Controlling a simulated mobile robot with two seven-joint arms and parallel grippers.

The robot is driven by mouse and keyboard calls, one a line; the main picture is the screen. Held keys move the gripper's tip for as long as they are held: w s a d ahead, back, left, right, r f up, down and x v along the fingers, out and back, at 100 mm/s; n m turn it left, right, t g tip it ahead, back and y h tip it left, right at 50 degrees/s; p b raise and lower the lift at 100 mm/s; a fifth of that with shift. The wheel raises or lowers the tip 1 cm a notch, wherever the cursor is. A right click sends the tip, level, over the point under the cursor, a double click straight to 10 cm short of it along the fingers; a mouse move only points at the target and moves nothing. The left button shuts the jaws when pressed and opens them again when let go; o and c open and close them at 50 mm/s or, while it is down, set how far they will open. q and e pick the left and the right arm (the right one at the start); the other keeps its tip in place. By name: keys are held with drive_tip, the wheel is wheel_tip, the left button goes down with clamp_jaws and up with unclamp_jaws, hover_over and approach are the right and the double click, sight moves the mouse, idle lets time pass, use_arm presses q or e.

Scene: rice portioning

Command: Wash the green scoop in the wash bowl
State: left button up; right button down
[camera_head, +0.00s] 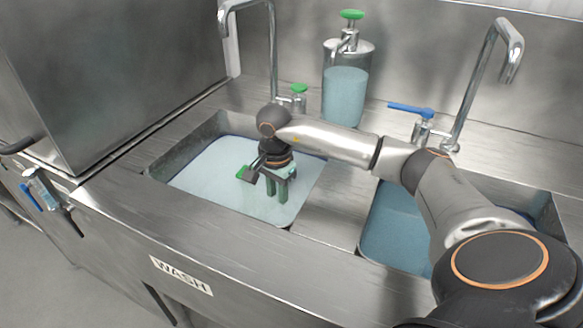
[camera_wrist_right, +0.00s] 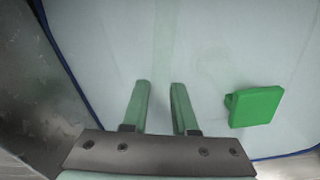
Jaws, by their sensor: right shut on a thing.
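The wash bowl (camera_head: 205,178) is the left basin above the WASH label, filled with pale, cloudy water. My right gripper (camera_head: 277,187) points down into it near its right side, its greenish fingers reaching the water. In the right wrist view the gripper (camera_wrist_right: 158,100) is shut on the green scoop, with a narrow gap between its fingers. A flat green part of the scoop (camera_wrist_right: 254,106) shows beside the fingers; it also shows left of the gripper in the head view (camera_head: 243,172). The rest of the scoop is hidden or hard to make out. My left gripper is out of view.
A second basin with blue water (camera_head: 395,225) lies to the right, partly behind my right arm. A soap dispenser (camera_head: 346,95) and two taps (camera_head: 272,50) (camera_head: 480,80) stand behind the basins. A steel cabinet (camera_head: 120,75) stands at the left.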

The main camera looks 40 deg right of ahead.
sight(277, 199)
wheel_tip(277, 199, up, 4)
drive_tip(key=shift+p, duration=1.25)
wheel_tip(277, 199, up, 4)
drive_tip(key=p, duration=0.3)
drive_tip(key=shift+r, duration=0.1)
drive_tip(key=shift+r+p, duration=0.6)
drive_tip(key=shift+r, duration=0.2)
use_arm(q)
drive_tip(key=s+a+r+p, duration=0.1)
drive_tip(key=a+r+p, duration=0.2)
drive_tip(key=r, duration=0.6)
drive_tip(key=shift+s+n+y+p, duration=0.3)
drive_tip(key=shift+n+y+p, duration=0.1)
drive_tip(key=shift+p, duration=0.8)
use_arm(e)
wheel_tip(277, 199, up, 7)
drive_tip(key=shift+r, duration=0.2)
